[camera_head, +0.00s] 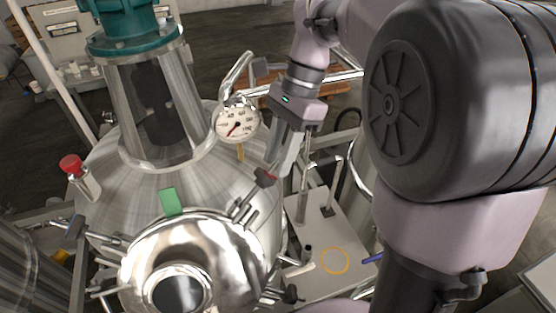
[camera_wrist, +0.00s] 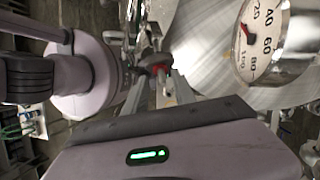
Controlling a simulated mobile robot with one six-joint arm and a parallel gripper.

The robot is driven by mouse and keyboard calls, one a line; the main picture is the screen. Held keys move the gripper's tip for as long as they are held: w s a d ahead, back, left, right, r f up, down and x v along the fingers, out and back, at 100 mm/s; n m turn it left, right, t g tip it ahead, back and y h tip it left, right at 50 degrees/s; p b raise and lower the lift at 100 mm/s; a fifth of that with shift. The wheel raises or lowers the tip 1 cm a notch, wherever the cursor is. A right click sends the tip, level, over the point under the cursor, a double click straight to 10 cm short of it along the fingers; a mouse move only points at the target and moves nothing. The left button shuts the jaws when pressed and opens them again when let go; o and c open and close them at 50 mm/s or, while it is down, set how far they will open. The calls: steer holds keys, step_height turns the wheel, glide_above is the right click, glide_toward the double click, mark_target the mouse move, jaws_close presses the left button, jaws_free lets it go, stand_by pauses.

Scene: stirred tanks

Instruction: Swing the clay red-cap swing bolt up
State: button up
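The clay red cap of the swing bolt (camera_head: 271,176) shows as a small patch at my gripper's tip, at the upper right of the round shiny manway lid (camera_head: 217,251). The bolt's metal shank runs from it down-left toward the lid's rim. In the wrist view the red cap (camera_wrist: 161,71) is near the top centre, partly covered by a dark grey piece. My gripper (camera_head: 272,172) reaches down from the upper right, with its tip at the cap. Its fingers overlap in view, so the gap between them and any contact with the cap are unclear.
A pressure gauge (camera_head: 237,124) stands close to the left of my gripper. Other swing bolts with dark caps sit at the lid's left (camera_head: 76,227) and lower right (camera_head: 290,294). A green tab (camera_head: 171,201) stands behind the lid. A pale plate (camera_head: 318,236) lies right.

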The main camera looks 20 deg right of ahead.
steer(key=shift+w+f, duration=0.2)
steer(key=shift+f, duration=0.1)
steer(key=shift+s, duration=0.15)
steer(key=c, duration=0.3)
jaws_close()
stand_by(0.9)
